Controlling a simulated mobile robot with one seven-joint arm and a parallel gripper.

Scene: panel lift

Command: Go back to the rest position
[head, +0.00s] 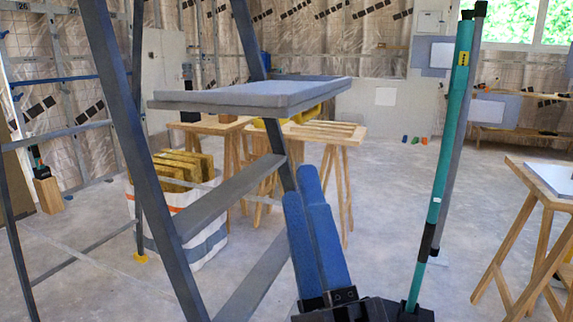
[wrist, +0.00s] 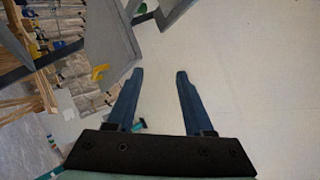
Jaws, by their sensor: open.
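My gripper (head: 303,182) is at the bottom middle of the head view, with its two blue fingers pointing up. In the wrist view the gripper (wrist: 140,75) shows its fingers spread apart with nothing between them. In the head view it is just right of a grey stepladder (head: 215,207). Whether the fingers touch the ladder cannot be told. The ladder's flat grey top platform (head: 240,95) is above and to the left of the fingers.
A teal pole (head: 447,170) stands upright right of my gripper. A wooden trestle table (head: 510,215) is at the right edge. A white bag (head: 205,240) with yellow blocks stands behind the ladder, near wooden trestles (head: 335,140). Open concrete floor (head: 400,200) lies in the middle.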

